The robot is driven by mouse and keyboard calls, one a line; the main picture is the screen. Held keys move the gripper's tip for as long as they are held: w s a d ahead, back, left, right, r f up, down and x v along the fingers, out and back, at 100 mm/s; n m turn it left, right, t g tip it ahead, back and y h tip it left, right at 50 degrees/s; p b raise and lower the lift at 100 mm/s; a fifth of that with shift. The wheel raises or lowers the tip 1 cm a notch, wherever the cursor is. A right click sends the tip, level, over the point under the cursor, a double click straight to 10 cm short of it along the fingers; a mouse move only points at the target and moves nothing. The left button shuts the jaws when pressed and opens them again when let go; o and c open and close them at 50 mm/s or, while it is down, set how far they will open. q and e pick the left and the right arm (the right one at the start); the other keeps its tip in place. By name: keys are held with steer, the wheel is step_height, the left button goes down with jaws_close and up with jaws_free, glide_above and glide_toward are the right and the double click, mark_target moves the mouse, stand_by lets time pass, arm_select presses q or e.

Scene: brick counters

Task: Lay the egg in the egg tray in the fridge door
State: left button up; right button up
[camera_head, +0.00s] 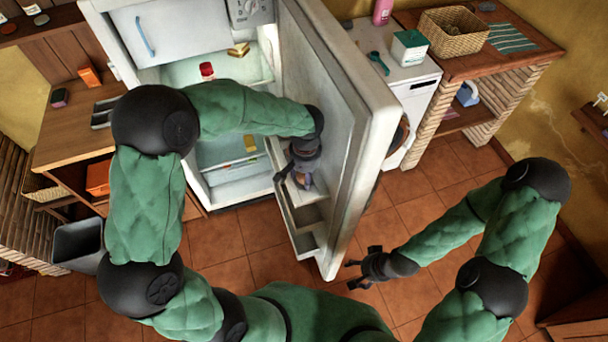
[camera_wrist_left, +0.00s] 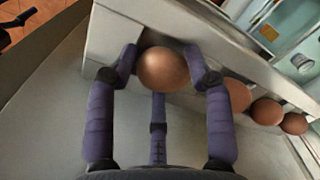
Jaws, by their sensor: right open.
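In the left wrist view a brown egg (camera_wrist_left: 163,70) sits between the fingers of my left gripper (camera_wrist_left: 160,62), whose tips are at its sides. The egg is at the egg tray (camera_wrist_left: 105,45) of the fridge door, in line with a row of several brown eggs (camera_wrist_left: 267,110). I cannot tell whether it rests on the tray. In the head view my left gripper (camera_head: 303,165) reaches down to the inner side of the open fridge door (camera_head: 345,85). My right gripper (camera_head: 365,270) is open and empty, low above the floor, right of the door.
The open fridge (camera_head: 175,30) stands at the back with a red-lidded jar (camera_head: 207,70) and yellow items on its shelves. A lower door shelf (camera_head: 308,243) lies under my left gripper. A white washing machine and brick counter are right of the door. Tiled floor is clear at right.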

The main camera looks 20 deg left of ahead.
arm_select(q)
steer(key=shift+o, duration=0.4)
steer(key=shift+s+f, duration=0.3)
steer(key=shift+f, duration=0.45)
steer(key=shift+r, duration=0.1)
steer(key=shift+r+p, duration=0.5)
steer(key=shift+r, duration=0.05)
step_height(320, 180, up, 13)
steer(key=p, duration=0.1)
steer(key=shift+w+d+f+p, duration=0.2)
steer(key=shift+p, duration=0.15)
